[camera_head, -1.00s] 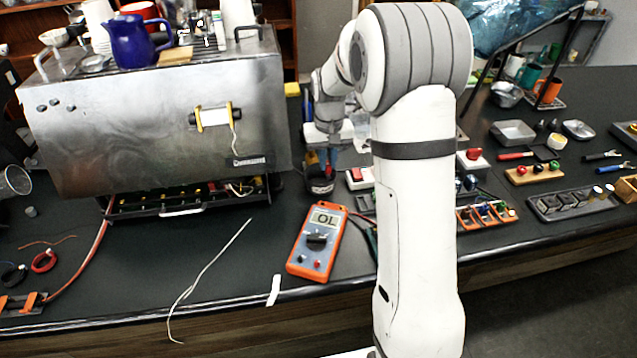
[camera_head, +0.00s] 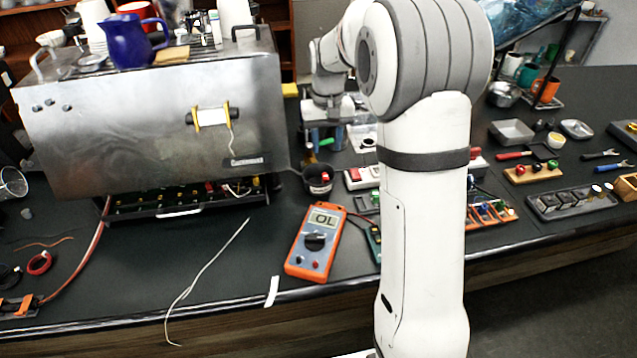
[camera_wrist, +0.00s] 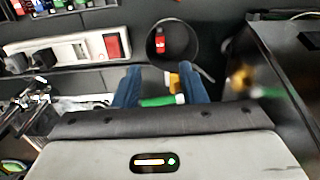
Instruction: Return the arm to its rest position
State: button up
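My gripper (camera_head: 325,142) is at the back of the bench, to the right of the steel brewer (camera_head: 150,125). Its two blue fingers point down above and behind a small round black cup (camera_head: 318,181). The black cup (camera_wrist: 150,46) lies just beyond the fingertips, with a small red item (camera_wrist: 161,40) inside. My white arm fills the middle right of the head view and hides part of the bench.
An orange multimeter (camera_head: 315,242) reading OL lies at the front, beside a loose pale wire (camera_head: 207,268). A blue pitcher (camera_head: 128,42) stands on the brewer. Trays and small parts cover the right side. A strip with a red switch (camera_wrist: 112,46) is left of the cup.

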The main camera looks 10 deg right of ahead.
jog(key=shift+r, duration=0.95)
jog(key=s+r+t, duration=0.2)
jog(key=s+t, duration=0.1)
jog(key=s, duration=2.5)
jog(key=shift+s, duration=0.3)
jog(key=shift+a+r, duration=0.1)
jog(key=shift+a, duration=0.05)
